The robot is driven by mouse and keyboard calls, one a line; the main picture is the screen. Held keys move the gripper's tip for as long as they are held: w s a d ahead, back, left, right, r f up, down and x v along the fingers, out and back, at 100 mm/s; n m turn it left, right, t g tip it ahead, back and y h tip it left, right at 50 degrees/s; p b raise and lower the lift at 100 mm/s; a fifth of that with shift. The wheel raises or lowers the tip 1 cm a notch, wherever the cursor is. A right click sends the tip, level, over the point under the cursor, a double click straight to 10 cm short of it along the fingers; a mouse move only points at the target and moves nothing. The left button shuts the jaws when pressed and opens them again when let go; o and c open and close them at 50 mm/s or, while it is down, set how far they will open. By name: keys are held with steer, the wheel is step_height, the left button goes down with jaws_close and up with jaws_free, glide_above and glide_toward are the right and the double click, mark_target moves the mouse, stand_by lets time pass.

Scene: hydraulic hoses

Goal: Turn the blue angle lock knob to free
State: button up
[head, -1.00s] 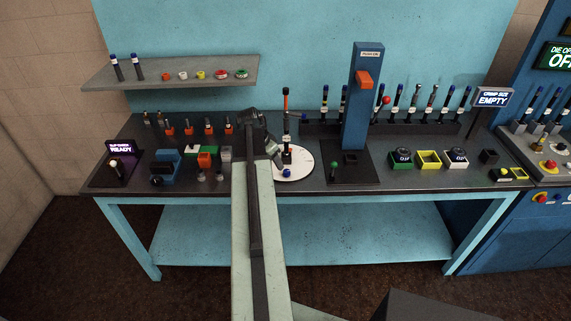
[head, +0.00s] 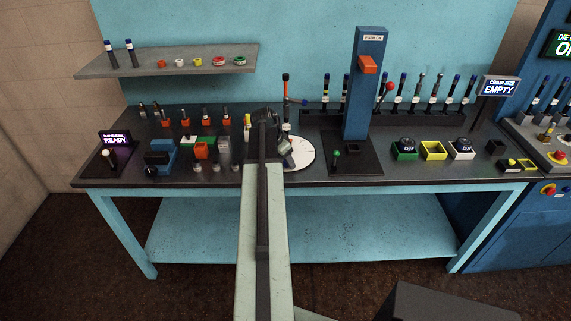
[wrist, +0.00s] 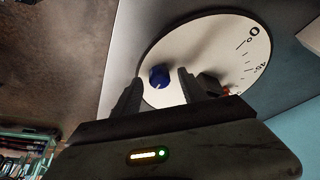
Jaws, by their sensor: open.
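The blue angle lock knob (wrist: 159,77) shows in the wrist view on the white round angle dial (wrist: 215,50), near the dial's edge. A pale mark shows on the knob; I cannot read its setting. My gripper (wrist: 158,84) is open, with its two dark fingers on either side of the knob in that view. I cannot tell whether they touch it. In the head view my gripper (head: 284,150) is over the left part of the white dial (head: 303,153). The knob is hidden there behind my arm.
A tall blue press column (head: 366,95) stands right of the dial. Orange and grey fittings (head: 201,150) crowd the left. A rack of hoses (head: 385,121) runs behind.

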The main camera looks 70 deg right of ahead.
jaws_close()
steer(key=shift+n, duration=0.3)
steer(key=n, duration=0.2)
steer(key=n+t, duration=0.1)
steer(key=shift+s+a+n+t, duration=0.1)
steer(key=shift+s+n+t, duration=0.05)
steer(key=shift+n+t, duration=0.2)
steer(key=n+t, duration=0.1)
steer(key=n, duration=0.3)
steer(key=shift+s+n+t, duration=0.1)
steer(key=shift+n+t, duration=0.15)
steer(key=shift+t, duration=0.1)
steer(key=n+t, duration=0.1)
steer(key=n, duration=0.4)
steer(key=shift+s+t+y, duration=0.1)
steer(key=shift+t+y, duration=0.3)
steer(key=shift+d+n+t+y, duration=0.1)
steer(key=shift+n+t+y, duration=0.15)
steer(key=shift+n, duration=0.75)
steer(key=shift+d+n+t+y, duration=0.15)
steer(key=shift+n+y, duration=0.1)
steer(key=shift+n, duration=0.75)
steer(key=shift+a, duration=0.1)
